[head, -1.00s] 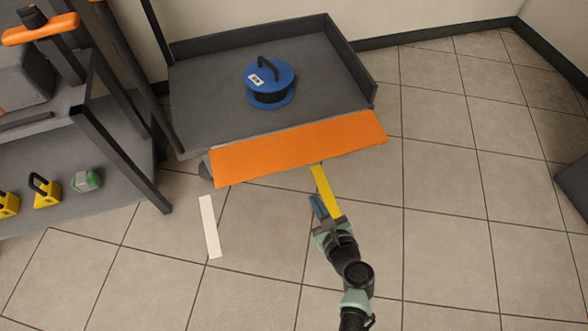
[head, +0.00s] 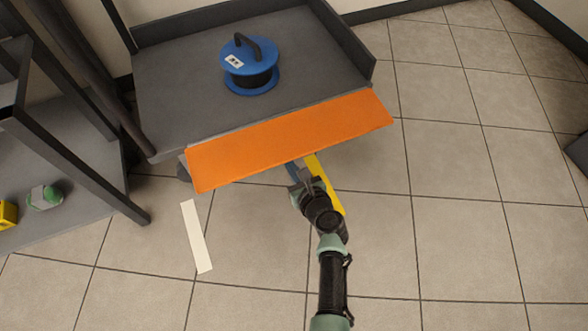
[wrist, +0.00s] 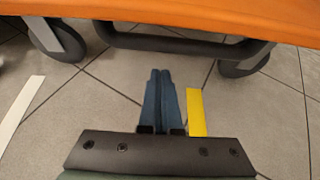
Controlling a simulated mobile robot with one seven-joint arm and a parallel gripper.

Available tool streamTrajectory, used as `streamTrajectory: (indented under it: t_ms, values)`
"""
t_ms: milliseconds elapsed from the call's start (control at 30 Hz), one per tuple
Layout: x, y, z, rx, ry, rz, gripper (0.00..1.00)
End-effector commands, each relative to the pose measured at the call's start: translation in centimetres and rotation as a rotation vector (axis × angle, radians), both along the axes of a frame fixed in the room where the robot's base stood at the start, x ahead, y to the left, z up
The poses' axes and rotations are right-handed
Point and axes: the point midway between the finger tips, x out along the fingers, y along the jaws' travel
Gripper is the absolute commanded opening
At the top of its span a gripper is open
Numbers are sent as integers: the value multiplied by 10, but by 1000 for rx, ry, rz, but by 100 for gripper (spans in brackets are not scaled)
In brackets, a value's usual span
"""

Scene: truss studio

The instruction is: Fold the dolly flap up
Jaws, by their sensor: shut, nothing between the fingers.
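The orange dolly flap (head: 290,138) sticks out from the front edge of the grey dolly (head: 190,90), roughly level or a little tilted. In the wrist view the flap (wrist: 230,14) crosses the top of the picture. My gripper (head: 293,168) is at the flap's front edge, near its middle, with the fingertips close to or under that edge. In the wrist view my gripper (wrist: 160,75) has its blue fingers together and empty, pointing under the flap. I cannot tell whether they touch it.
A blue cable reel (head: 250,65) stands on the dolly. Dolly wheels (wrist: 57,38) show under the flap. A yellow strip (wrist: 196,112) and a white strip (head: 196,236) lie on the tiled floor. A dark shelf (head: 75,160) stands at left.

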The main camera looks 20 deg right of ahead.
Motion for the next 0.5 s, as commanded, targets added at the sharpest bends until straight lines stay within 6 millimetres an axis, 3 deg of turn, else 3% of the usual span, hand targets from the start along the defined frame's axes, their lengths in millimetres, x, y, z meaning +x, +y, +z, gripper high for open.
streamTrajectory:
  t_ms: [33,100,500]
  values:
    - [-5,-1,14,-2,-1,-2,0]
    - [-7,-1,23,-2,-1,-2,0]
    - [-11,0,39,1,1,-3,0]
